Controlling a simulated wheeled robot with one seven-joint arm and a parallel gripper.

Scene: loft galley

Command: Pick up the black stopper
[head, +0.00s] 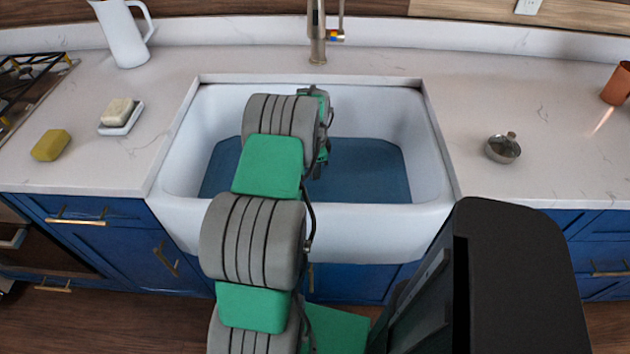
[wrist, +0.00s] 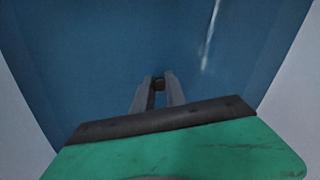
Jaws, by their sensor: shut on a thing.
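In the wrist view, my gripper (wrist: 158,82) points down into the sink, its two fingers close together near the blue sink bottom. A small dark thing (wrist: 159,85) sits between the fingertips, and the fingers are shut on it. It looks like the black stopper, but it is tiny and dim here, and the fingers cover most of it. I cannot tell whether it touches the sink bottom. In the head view, my arm reaches over the front of the sink and hides the fingertips and the stopper.
The white sink (head: 430,150) has raised walls around my gripper; its bottom (head: 365,172) is blue. A faucet (head: 317,45) stands behind. On the counter are a white pitcher (head: 122,35), soap dish (head: 121,122), yellow sponge (head: 51,145), metal strainer (head: 503,148) and copper cup (head: 617,84).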

